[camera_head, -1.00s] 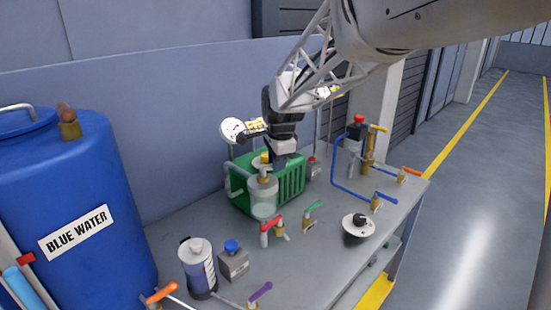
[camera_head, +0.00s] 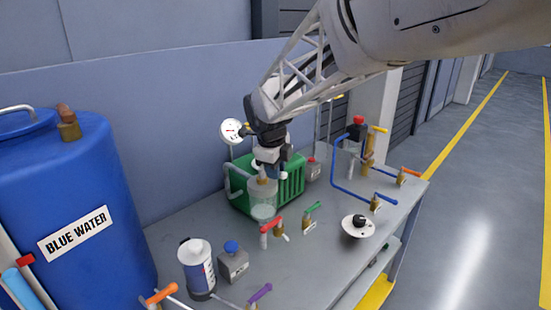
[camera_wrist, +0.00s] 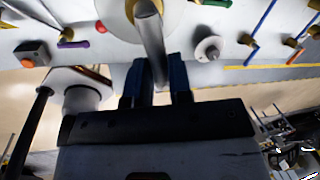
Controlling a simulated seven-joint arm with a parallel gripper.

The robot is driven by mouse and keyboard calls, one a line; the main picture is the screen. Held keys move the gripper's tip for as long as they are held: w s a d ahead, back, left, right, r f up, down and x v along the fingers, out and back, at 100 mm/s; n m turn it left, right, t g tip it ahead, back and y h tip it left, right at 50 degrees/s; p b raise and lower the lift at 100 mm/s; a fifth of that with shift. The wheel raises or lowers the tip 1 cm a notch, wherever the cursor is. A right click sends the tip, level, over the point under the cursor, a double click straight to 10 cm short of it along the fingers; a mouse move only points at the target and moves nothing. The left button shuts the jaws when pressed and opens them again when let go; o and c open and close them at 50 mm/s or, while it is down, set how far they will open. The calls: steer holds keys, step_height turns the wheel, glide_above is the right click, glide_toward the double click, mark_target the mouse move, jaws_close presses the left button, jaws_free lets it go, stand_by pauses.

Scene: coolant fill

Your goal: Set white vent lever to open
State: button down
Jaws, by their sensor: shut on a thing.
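The white vent lever (camera_wrist: 151,42) shows pale grey in the wrist view, running from a brass valve body (camera_wrist: 144,10) down between my fingers. My gripper (camera_wrist: 158,78) is shut on it, with one dark blue finger on each side. In the head view my gripper (camera_head: 268,170) is right above the clear reservoir (camera_head: 263,196), in front of the green box (camera_head: 291,180). There the gripper hides most of the lever, and I cannot tell its exact angle.
A round gauge (camera_head: 231,131) is just left of the gripper. A blue drum (camera_head: 75,190) stands at left. The bench front is partly clear.

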steer(key=shift+s+a+m+h, duration=0.15)
steer(key=shift+s+a+m, duration=0.1)
steer(key=shift+m, duration=0.6)
steer(key=shift+s+a+m+h, duration=0.15)
steer(key=shift+s+m, duration=0.05)
steer(key=shift+m, duration=0.65)
steer(key=c, duration=1)
jaws_free()
steer(key=shift+c, duration=0.2)
steer(key=v, duration=0.8)
